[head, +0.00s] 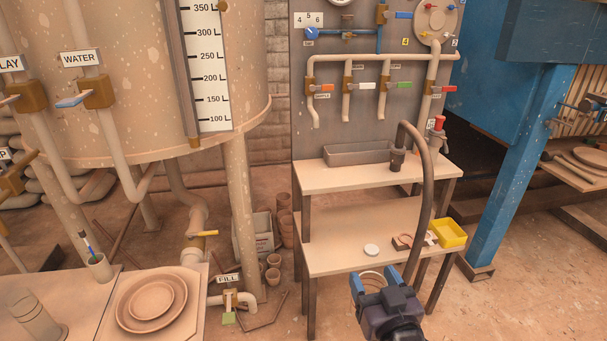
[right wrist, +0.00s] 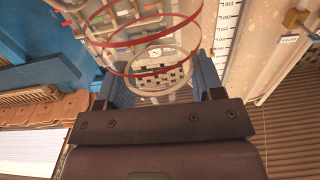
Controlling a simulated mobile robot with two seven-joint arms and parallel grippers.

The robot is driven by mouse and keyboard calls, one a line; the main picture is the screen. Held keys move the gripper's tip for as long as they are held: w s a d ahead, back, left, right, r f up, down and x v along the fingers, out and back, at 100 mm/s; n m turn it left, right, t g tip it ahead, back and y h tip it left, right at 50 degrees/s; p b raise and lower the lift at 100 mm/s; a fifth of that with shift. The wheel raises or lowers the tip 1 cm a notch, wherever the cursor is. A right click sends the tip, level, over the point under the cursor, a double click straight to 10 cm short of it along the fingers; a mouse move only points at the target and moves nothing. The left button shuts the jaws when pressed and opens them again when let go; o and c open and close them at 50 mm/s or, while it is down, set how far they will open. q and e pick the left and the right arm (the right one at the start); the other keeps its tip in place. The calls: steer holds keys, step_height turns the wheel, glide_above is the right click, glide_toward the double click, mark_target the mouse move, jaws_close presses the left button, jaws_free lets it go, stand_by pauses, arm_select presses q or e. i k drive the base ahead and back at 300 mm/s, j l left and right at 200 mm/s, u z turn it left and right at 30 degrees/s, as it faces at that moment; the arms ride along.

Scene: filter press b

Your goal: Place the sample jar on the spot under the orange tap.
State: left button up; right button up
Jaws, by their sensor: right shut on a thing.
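My right gripper (head: 372,282) is in the lower middle of the head view, in front of the bench's lower shelf. Its blue fingers are shut on the clear sample jar (right wrist: 158,45), which shows red rings in the right wrist view. In the head view the jar (head: 371,276) is small and partly hidden by the fingers. The orange tap (head: 325,88) is on the grey panel, leftmost in a row of taps, with its spout pointing down above the upper shelf (head: 330,180). A marked spot cannot be made out under it. My left gripper is not in view.
A grey trough (head: 358,154) lies along the back of the upper shelf. A dark hose (head: 430,170) arches over the bench's right side. The lower shelf (head: 335,225) holds a white disc (head: 371,250) and a yellow box (head: 448,233). A blue post (head: 510,170) stands right.

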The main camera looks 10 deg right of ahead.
mark_target(315, 176)
steer(key=i+l+u, duration=0.2)
steer(key=u, duration=0.15)
steer(key=i+l+u, duration=0.15)
steer(key=u, duration=0.2)
steer(key=i+l+u, duration=0.15)
steer(key=l+u, duration=0.2)
